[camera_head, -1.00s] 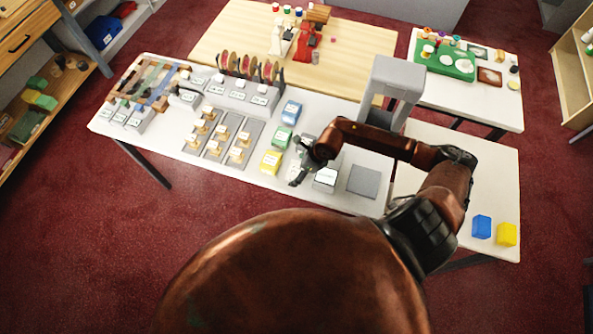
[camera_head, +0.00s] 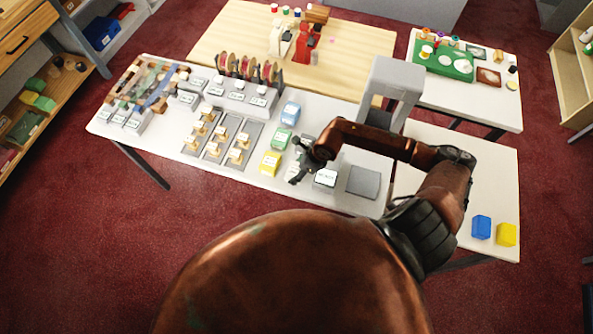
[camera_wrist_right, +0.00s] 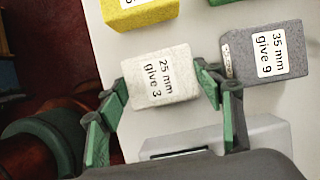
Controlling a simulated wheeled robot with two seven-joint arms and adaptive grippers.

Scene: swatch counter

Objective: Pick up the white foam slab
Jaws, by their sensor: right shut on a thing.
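The white foam slab (camera_wrist_right: 160,78) is in the right wrist view, with a label reading "25 mm give 3". My right gripper (camera_wrist_right: 163,90) has its green-padded fingers on the slab's left and right sides and is shut on it. In the head view the right gripper (camera_head: 298,172) is over the front part of the white counter, and its fingers mostly hide the slab. I cannot tell whether the slab is clear of the counter. My left gripper is not in view.
A yellow block (camera_wrist_right: 138,10) and a grey block (camera_wrist_right: 265,50) labelled "35 mm give 9" are close to the slab. A pale labelled box (camera_head: 326,178) and a flat grey pad (camera_head: 363,182) are right of the gripper. A grey arch-like stand (camera_head: 395,88) rises behind my forearm.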

